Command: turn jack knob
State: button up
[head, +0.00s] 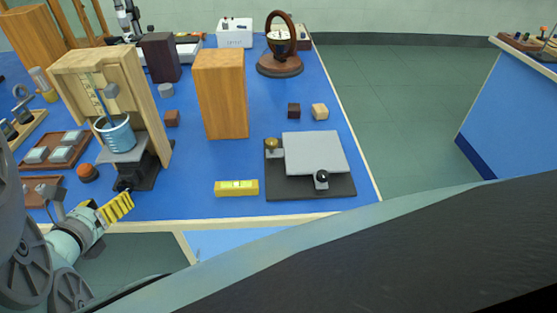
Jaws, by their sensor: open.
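A jack with a grey top plate (124,152) and a dark base (143,178) stands at the left front of the blue bench, under a hanging blue beaker (115,132). A small dark knob-like part (122,186) shows at the jack's front; its outline is hard to make out. My gripper (121,203) is open at the bench's front edge, just in front of the jack. One yellow-and-black striped finger shows clearly; the other is not clear. I cannot tell whether the gripper touches the knob. It holds nothing that I can see.
A wooden frame (154,100) rises behind the jack. An orange-brown round knob (87,172) and wooden trays of samples (62,153) are to the left. A yellow level (236,188), wooden block (220,95) and grey plate on a black base (314,153) are to the right.

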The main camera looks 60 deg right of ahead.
jog(key=shift+v, duration=2.85)
jog(key=shift+o, duration=0.4)
